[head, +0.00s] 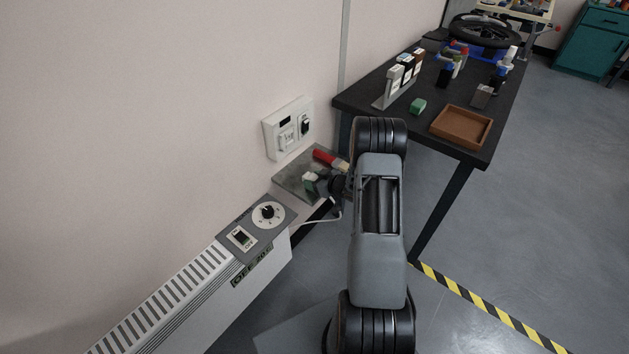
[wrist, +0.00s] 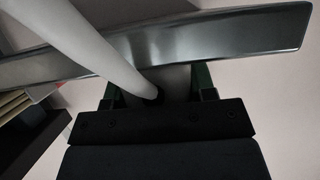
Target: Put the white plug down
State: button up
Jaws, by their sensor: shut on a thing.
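The white plug (wrist: 176,82) is between the green fingers of my gripper (wrist: 158,88) in the wrist view, partly hidden by them. Its thick white cable (wrist: 85,40) runs up and left from it. In the head view my gripper (head: 318,184) is at the small grey metal shelf (head: 292,180) on the wall, close to its front edge. The cable (head: 335,216) hangs below the gripper there. My gripper is shut on the plug. I cannot tell whether the plug touches the shelf.
A red-handled brush (head: 325,159) lies on the shelf's far side. A wall socket panel (head: 288,128) is above, and a heater (head: 205,290) with a dial is nearer. The dark table (head: 430,165) behind carries a brown tray (head: 461,142) and a green block (head: 418,106).

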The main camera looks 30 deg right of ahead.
jog(key=shift+f, duration=0.2)
jog(key=o, duration=0.8)
jog(key=shift+f, duration=0.1)
jog(key=shift+o, duration=1)
jog(key=shift+s, duration=0.1)
jog(key=shift+a+f, duration=0.1)
